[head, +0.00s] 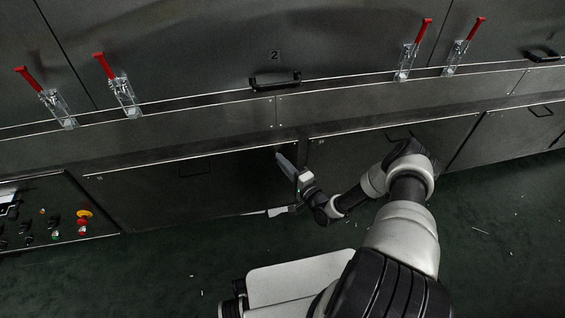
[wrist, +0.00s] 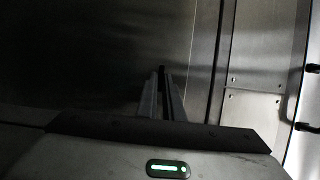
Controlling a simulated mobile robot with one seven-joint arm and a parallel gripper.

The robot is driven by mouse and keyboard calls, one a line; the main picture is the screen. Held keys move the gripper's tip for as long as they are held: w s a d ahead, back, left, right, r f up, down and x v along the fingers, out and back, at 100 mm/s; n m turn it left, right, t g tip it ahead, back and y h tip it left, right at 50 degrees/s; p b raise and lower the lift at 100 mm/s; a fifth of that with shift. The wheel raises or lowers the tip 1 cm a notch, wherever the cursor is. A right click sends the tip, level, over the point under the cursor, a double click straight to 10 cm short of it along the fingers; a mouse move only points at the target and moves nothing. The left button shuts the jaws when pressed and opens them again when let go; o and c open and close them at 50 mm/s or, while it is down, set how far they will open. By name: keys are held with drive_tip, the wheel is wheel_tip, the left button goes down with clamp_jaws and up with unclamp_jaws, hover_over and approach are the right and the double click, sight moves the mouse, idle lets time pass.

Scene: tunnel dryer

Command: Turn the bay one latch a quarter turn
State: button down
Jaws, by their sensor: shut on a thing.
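My gripper (head: 280,157) reaches the upper right corner of a dark lower panel (head: 150,196) in the head view. In the wrist view, the two long fingers of my gripper (wrist: 162,76) are close together, shut on a small dark piece (wrist: 162,69) at their tips. This piece appears to be the latch; most of it is hidden by the fingers. Its turn angle cannot be told. The bay number on this panel is too small to read.
Above are a door marked 2 with a black handle (head: 275,79) and several red-handled clamps (head: 118,85). A control panel with a red and yellow button (head: 84,215) stands at the lower left. The green floor (head: 490,230) has small scraps and is otherwise clear.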

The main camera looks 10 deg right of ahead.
drive_tip(key=c, duration=1.9)
unclamp_jaws()
drive_tip(key=v, duration=1.7)
drive_tip(key=shift+s, duration=0.2)
